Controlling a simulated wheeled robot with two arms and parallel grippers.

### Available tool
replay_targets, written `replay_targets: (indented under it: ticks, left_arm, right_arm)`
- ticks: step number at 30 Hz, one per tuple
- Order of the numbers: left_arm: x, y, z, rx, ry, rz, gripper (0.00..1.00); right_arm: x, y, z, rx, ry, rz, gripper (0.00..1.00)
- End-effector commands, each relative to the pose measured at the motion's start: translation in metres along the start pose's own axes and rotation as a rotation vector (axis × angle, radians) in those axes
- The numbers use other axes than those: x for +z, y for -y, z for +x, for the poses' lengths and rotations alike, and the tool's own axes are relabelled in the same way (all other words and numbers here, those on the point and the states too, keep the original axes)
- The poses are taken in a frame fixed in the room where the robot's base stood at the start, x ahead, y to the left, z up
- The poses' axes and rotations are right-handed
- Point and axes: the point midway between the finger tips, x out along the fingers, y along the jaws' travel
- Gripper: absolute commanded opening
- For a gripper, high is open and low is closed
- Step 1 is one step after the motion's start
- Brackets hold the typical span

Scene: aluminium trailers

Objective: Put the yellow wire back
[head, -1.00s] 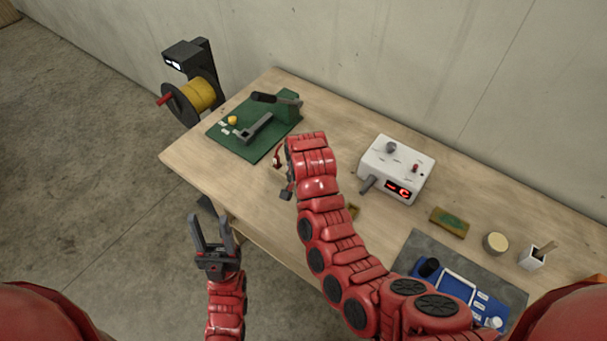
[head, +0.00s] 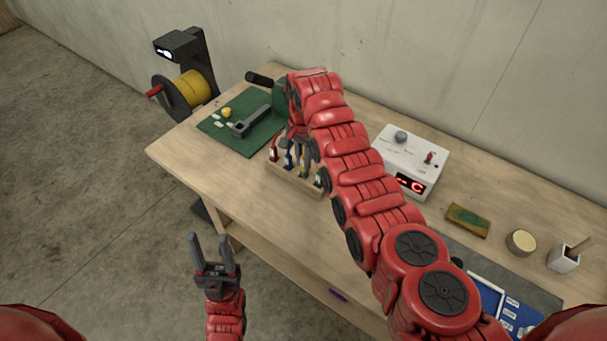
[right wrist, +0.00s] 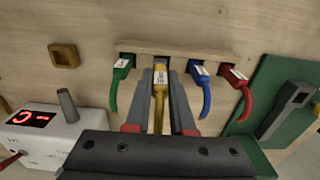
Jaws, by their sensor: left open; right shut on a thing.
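My right gripper (right wrist: 166,75) is shut on the yellow wire (right wrist: 159,105), just below its white-labelled end. That end is at the wooden rack (right wrist: 190,52), between the green wire (right wrist: 117,88) and the blue wire (right wrist: 203,85); I cannot tell how fully it is seated. The red wire (right wrist: 240,90) is at the rack's right end in the right wrist view. In the head view my right gripper (head: 300,155) points down over the rack (head: 285,180), with my arm partly covering it. My left gripper (head: 211,245) is open and empty, off the table's front edge.
A green mat (head: 240,135) with a grey-handled tool lies left of the rack. A yellow spool (head: 190,89) stands beyond the table's left end. A white box with a red display (head: 412,160) stands to the right. The front left tabletop is clear.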

Motion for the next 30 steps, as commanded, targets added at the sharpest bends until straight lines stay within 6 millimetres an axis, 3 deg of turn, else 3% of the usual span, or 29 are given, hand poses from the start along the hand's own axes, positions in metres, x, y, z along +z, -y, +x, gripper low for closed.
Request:
replay_targets:
  ticks: [9,15,27,28,30]
  left_arm:
    - [0.004,-0.001,-0.027,0.0,-0.001,0.0,0.5]
    - [0.005,-0.002,-0.03,0.0,0.0,0.0,0.5]
    - [0.006,-0.002,-0.033,0.0,0.0,0.0,0.5]
    - [0.005,-0.002,-0.032,0.0,0.0,0.0,0.5]
    - [0.005,-0.002,-0.031,0.0,-0.001,0.0,0.5]
  right_arm:
    - [-0.004,0.004,0.004,-0.003,0.004,0.002,0.0]
    - [-0.003,0.003,0.035,0.0,0.008,0.003,0.0]
    - [-0.003,0.003,0.04,-0.002,0.006,0.003,0.0]
    - [-0.003,0.003,0.038,-0.002,0.006,0.003,0.27]
    - [-0.004,0.003,0.038,-0.002,0.006,0.003,0.4]
